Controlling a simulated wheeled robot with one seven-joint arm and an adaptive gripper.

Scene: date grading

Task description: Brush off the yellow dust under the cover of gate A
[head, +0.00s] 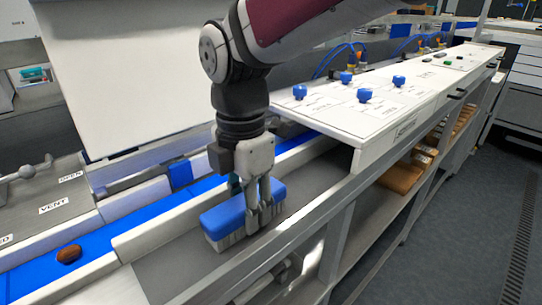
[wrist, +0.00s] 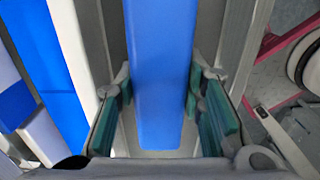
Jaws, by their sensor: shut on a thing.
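My gripper (head: 262,208) points down over the grey channel beside the blue belt. It is shut on a blue brush (head: 226,217) with pale bristles facing down. In the wrist view, the brush's blue back (wrist: 161,85) lies lengthwise between my green-padded fingers. I cannot tell whether the bristles touch the channel floor. No yellow dust shows in either view. I cannot make out which part is gate A or its cover.
A brown date (head: 69,254) lies on the blue belt (head: 110,238) at left. A white panel (head: 125,75) stands behind the belt. A white board with blue knobs (head: 365,95) is at right. Grey housing with a lever and labels (head: 45,195) is at far left. Open floor lies right.

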